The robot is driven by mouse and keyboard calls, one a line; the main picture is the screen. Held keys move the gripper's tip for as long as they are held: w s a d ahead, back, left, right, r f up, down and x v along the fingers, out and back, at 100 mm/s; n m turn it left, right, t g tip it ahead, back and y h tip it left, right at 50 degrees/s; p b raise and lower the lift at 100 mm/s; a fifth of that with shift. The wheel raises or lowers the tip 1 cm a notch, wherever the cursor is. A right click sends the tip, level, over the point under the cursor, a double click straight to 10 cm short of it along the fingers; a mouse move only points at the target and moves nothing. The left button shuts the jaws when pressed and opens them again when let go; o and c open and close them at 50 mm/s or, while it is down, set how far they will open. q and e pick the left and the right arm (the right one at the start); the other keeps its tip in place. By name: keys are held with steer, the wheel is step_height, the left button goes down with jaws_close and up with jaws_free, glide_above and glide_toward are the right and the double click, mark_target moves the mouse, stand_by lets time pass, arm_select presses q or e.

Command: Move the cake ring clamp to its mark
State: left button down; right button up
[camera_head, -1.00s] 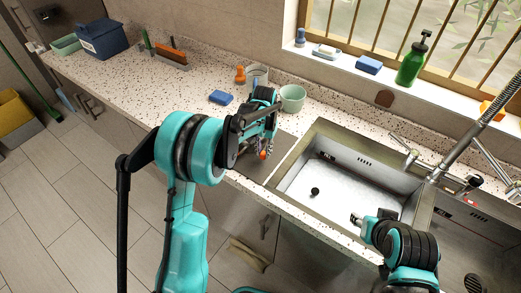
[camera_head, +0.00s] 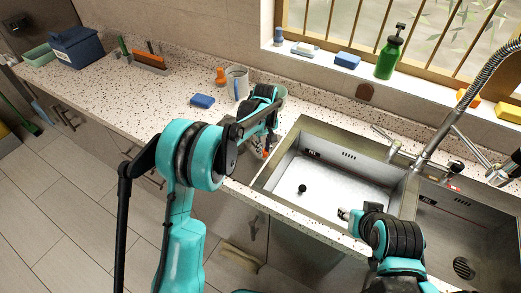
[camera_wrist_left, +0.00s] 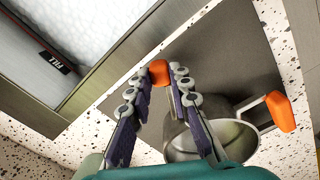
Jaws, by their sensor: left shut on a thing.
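My left gripper (camera_wrist_left: 160,78) is shut on a small orange piece, which I take for the cake ring clamp (camera_wrist_left: 160,72). It is above a dark grey mat (camera_wrist_left: 232,45) beside the sink. The same gripper (camera_head: 266,148) shows in the head view, with a spot of orange at its tips. A hollow metal vessel (camera_wrist_left: 238,135) with an orange handle (camera_wrist_left: 281,111) stands by the fingers in the left wrist view; one finger hides part of it. My right gripper (camera_head: 346,214) is over the sink's front edge, its jaws too small to read. I cannot make out a mark.
The steel sink (camera_head: 325,180) lies right of my left gripper, its tap (camera_head: 440,145) behind. A mug (camera_head: 237,84), an orange object (camera_head: 220,76), a blue sponge (camera_head: 202,101) and a green cup (camera_head: 281,93) stand behind it. The counter to the left is mostly clear.

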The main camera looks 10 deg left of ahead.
arm_select(q)
steer(key=shift+w+d+n, duration=0.25)
steer(key=shift+w+n, duration=0.05)
steer(key=shift+n, duration=0.3)
steer(key=c, duration=1.4)
jaws_free()
steer(key=shift+o, duration=0.2)
step_height(320, 180, up, 12)
